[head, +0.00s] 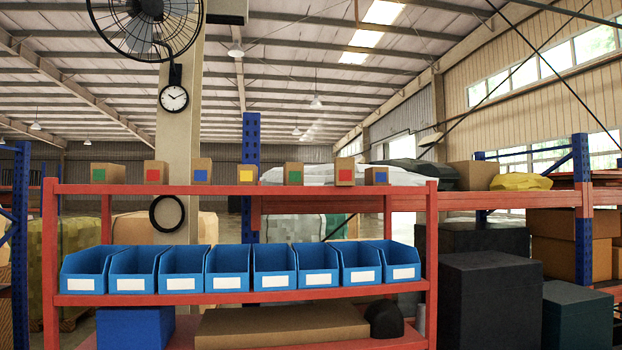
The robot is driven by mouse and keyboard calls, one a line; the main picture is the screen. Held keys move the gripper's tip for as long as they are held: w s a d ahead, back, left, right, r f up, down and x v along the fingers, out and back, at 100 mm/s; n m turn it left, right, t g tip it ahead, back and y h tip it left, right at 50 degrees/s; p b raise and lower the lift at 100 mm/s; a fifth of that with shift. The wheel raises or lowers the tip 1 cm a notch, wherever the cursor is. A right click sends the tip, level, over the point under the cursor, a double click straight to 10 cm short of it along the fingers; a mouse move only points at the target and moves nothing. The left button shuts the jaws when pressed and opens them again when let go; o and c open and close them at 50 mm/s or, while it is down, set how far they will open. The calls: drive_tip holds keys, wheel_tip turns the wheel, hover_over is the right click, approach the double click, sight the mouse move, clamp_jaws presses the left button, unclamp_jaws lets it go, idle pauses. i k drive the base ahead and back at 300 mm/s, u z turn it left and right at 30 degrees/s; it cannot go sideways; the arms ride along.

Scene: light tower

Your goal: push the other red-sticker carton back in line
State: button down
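Several small brown cartons with coloured stickers stand in a row on the red shelf unit's top board (230,189). One red-sticker carton (156,173) is second from the left, between a green-sticker carton (107,173) and a blue-sticker carton (202,171). The other red-sticker carton (345,172) is second from the right, between a green-sticker carton (294,174) and a blue-sticker carton (377,177). A yellow-sticker carton (247,174) stands mid-row. How far each carton sits from the front edge is hard to tell. My gripper is not in view.
Blue bins (251,268) with white labels fill the shelf below. A long flat brown box (283,326) and a blue box (134,328) lie at the bottom. Dark boxes (490,300) stand at the right. Gaps separate the cartons on top.

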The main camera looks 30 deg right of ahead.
sight(344, 167)
drive_tip(key=z, duration=0.05)
drive_tip(key=i, duration=0.9)
drive_tip(key=u, duration=0.05)
